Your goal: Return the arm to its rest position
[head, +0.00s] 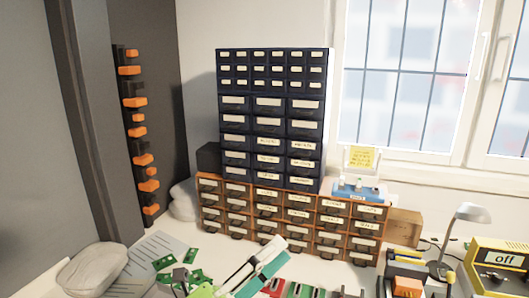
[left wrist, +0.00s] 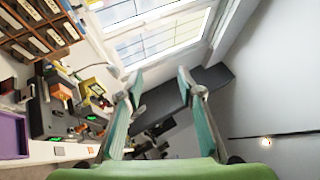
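My left gripper (head: 272,255) shows at the bottom centre of the head view, with pale and teal fingers and a green body, in front of the drawer cabinet. In the left wrist view its two teal fingers (left wrist: 158,88) stand well apart with nothing between them. The window and a dark grey surface lie beyond them. I see no object held. My right gripper is not in either view.
An orange drawer cabinet (head: 297,221) with a dark drawer unit (head: 268,126) stands against the wall. Green circuit boards (head: 165,262) lie at left. A grey lamp (head: 470,214) and a yellow device reading "off" (head: 497,258) stand at right. A purple bin (left wrist: 12,135) shows in the wrist view.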

